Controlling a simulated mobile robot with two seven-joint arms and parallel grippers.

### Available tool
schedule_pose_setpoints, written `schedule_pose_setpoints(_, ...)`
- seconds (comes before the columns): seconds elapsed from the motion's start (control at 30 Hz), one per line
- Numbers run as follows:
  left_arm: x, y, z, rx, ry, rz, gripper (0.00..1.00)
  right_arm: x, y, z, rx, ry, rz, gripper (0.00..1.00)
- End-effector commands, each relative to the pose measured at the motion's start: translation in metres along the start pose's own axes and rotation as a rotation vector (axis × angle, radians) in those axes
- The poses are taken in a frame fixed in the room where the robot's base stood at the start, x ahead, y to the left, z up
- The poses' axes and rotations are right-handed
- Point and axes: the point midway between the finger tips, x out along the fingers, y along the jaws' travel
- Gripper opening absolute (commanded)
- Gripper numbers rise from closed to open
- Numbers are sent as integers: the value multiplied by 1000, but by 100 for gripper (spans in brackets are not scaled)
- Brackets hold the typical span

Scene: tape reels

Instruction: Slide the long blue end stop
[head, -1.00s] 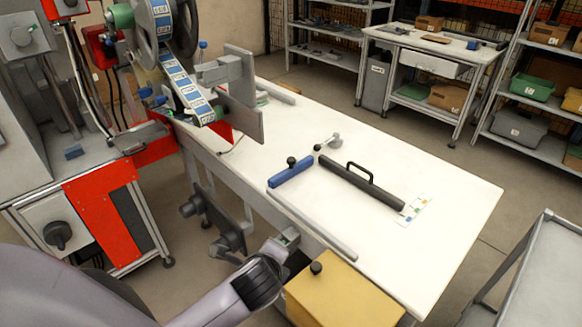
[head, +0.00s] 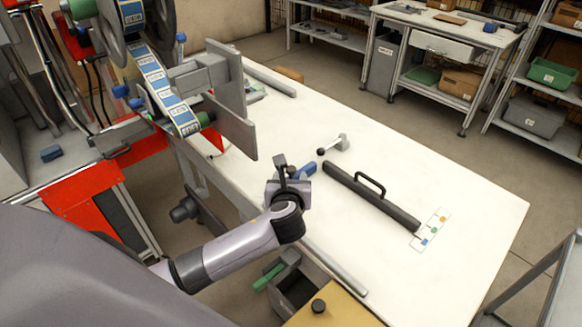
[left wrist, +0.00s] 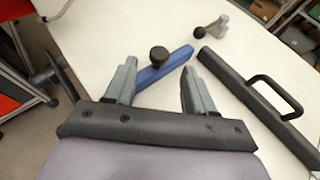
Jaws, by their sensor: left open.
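The long blue end stop is a blue bar with a round black knob, lying on the white table. In the head view only its far end (head: 309,169) shows clearly; my left gripper (head: 284,164) covers much of the rest. In the left wrist view the blue bar (left wrist: 178,60) runs slanting between and beyond the open fingers of my left gripper (left wrist: 158,67). I cannot tell whether a finger touches the bar. My right gripper is not in view.
A dark bar with a handle (head: 368,193) lies to the right on the table (head: 455,262). A small grey piece with a black ball (head: 338,143) lies behind. The labelling machine's grey plates (head: 232,130) stand at left. The table's right part is mostly clear.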

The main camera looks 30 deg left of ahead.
Motion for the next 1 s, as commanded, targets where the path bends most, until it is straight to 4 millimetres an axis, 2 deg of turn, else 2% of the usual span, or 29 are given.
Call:
schedule_pose_setpoints(0.2, 29, 0, 0, -1, 1, 2, 54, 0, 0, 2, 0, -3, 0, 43)
schedule_pose_setpoints(0.4, 48, 0, 1, -2, 1, 2, 54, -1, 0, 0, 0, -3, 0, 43)
schedule_pose_setpoints(0.6, 57, 0, 0, -4, 1, 1, 54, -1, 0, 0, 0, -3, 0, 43)
schedule_pose_setpoints(0.9, 58, 0, 0, -4, 1, 0, 54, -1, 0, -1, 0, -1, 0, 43)
schedule_pose_setpoints(0.93, 58, 0, 0, -4, 1, 0, 51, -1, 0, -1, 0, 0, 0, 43)
schedule_pose_setpoints(1.0, 58, 0, 0, -3, 1, 0, 28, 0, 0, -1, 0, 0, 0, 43)
